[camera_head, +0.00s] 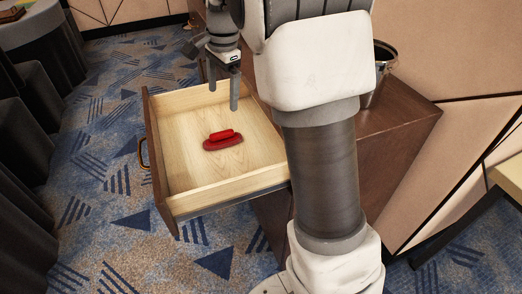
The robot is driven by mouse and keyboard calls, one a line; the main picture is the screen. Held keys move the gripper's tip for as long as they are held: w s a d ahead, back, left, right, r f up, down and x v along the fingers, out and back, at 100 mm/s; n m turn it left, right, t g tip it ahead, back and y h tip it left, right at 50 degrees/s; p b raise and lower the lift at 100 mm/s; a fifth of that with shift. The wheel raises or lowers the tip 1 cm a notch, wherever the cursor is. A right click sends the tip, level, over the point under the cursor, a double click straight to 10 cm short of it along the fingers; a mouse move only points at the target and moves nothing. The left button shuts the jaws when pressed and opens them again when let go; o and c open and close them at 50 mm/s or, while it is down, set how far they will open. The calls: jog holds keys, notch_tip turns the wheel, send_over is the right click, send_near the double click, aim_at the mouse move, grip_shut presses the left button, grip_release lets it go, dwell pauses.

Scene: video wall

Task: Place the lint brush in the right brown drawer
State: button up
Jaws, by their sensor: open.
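The red lint brush (224,144) lies on the light wood bottom of the pulled-out brown drawer (180,190), near its middle. The drawer has a brown front with a handle on the left side and is part of a brown cabinet (395,150). My gripper (223,90) is open and empty, in the picture just above the brush and over the back part of the drawer. The fingers look apart from the brush. My arm hides part of the cabinet and the drawer's right end.
A metal bucket (380,72) stands on the cabinet top beside my arm. A table with a dark cloth (40,45) is at the upper left. Blue patterned carpet (115,170) is clear left of the drawer. A wooden table edge (508,172) is at the right.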

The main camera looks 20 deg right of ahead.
jog(key=s+r+n+t, duration=0.2)
jog(key=s+n, duration=0.5)
jog(key=s, duration=0.6)
jog(key=s+r+n+t, duration=0.1)
jog(key=s+n, duration=0.6)
jog(key=s, duration=0.7)
jog(key=shift+s+a+r+t+h, duration=0.3)
jog(key=shift+r+t, duration=0.1)
jog(key=shift+t, duration=0.3)
jog(key=shift+r, duration=0.15)
